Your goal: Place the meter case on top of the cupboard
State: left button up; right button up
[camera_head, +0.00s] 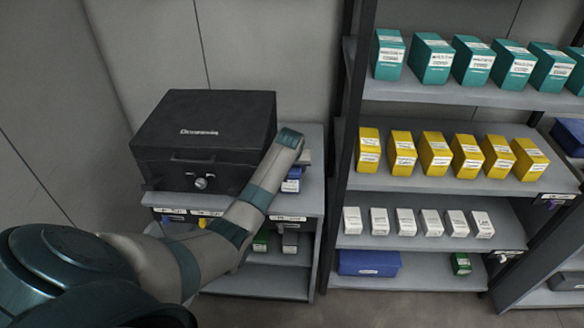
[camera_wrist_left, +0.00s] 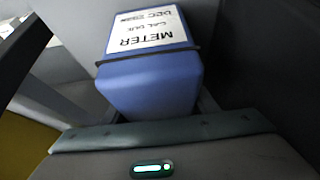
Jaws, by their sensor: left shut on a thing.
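The meter case (camera_wrist_left: 150,75) is a blue box with a white label reading METER and a dark strap, close in front of my left wrist camera. In the head view the meter case (camera_head: 291,183) shows as a small blue piece with a white label, below the end of my left arm. My left gripper (camera_wrist_left: 157,105) is shut on it. The cupboard (camera_head: 305,200) is a low grey unit with open shelves. The case is at the right end of its top; I cannot tell whether it touches the surface. My right gripper is not in view.
A large black case (camera_head: 205,140) fills the left and middle of the cupboard top. A dark rack post (camera_head: 348,150) stands close on the right, beside shelves with teal boxes (camera_head: 432,60), yellow boxes (camera_head: 435,153) and white boxes (camera_head: 405,222).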

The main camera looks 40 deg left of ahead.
pick_arm(q)
jog(key=o, duration=1.5)
jog(key=shift+f, duration=0.1)
jog(key=shift+r, duration=0.2)
jog(key=shift+b+v, duration=0.75)
jog(key=shift+v, duration=5.25)
